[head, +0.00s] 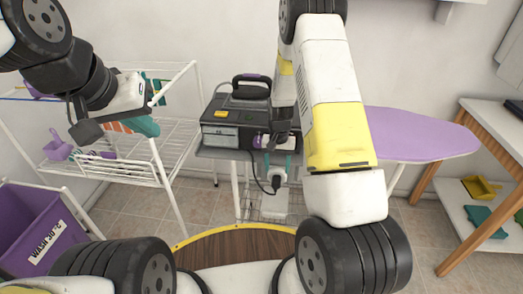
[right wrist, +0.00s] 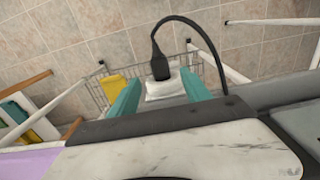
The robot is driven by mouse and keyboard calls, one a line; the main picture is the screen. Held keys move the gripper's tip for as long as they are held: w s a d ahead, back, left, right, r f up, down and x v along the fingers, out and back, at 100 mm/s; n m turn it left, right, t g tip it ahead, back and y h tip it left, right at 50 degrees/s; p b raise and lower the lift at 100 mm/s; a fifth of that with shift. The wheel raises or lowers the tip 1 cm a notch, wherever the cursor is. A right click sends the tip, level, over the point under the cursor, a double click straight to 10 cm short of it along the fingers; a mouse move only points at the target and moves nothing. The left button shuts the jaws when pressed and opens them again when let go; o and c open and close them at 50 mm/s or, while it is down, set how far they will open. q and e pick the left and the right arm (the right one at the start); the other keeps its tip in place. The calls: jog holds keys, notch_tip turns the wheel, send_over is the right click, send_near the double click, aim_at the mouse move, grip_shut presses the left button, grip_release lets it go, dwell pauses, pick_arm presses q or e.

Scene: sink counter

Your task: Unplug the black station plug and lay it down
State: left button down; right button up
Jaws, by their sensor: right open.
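The black station plug (right wrist: 160,66) stands over a white block (right wrist: 166,86) in the right wrist view; I cannot tell whether it is seated in it. Its black cord loops back to the station's edge. My right gripper (right wrist: 160,94) is open, with teal fingers apart on either side of the white block and close to the plug. It also shows in the head view (head: 278,165). My left gripper (head: 152,108) is at the upper left, away from the plug, by the rack; its jaw state is unclear.
A purple ironing board (head: 425,135) extends to the right. A wooden-legged shelf (head: 450,205) stands at far right. Tiled floor lies below.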

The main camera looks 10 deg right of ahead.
aim_at(276, 180)
notch_tip(276, 180, down, 8)
jog(key=shift+r, duration=0.15)
dwell(0.3)
grip_shut()
dwell(0.4)
